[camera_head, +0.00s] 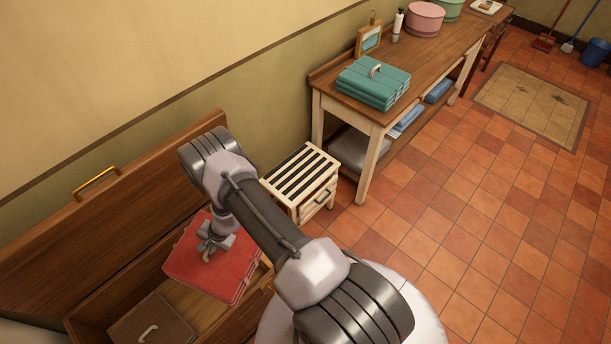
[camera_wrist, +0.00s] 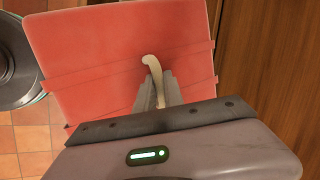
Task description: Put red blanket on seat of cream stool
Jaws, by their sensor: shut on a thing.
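The red blanket (camera_head: 187,262) is a flat folded pack with straps and a pale handle, over the open wooden chest at lower left. My gripper (camera_head: 213,241) is above it, shut on the handle. In the wrist view the blanket (camera_wrist: 105,50) fills the upper middle, and the fingers (camera_wrist: 160,92) close around its pale hooked handle. I cannot tell how far the blanket is above the chest. The cream stool (camera_head: 315,200) stands right of the chest by the wall, with a dark-striped slatted seat (camera_head: 301,170) and a front drawer. The visible seat is bare; my arm crosses just left of it.
The chest lid (camera_head: 120,205) stands open against the wall. A brown handled pack (camera_head: 152,325) lies inside the chest. A wooden table (camera_head: 428,58) right of the stool carries a teal handled pack (camera_head: 372,84). Tiled floor (camera_head: 460,220) is clear at right.

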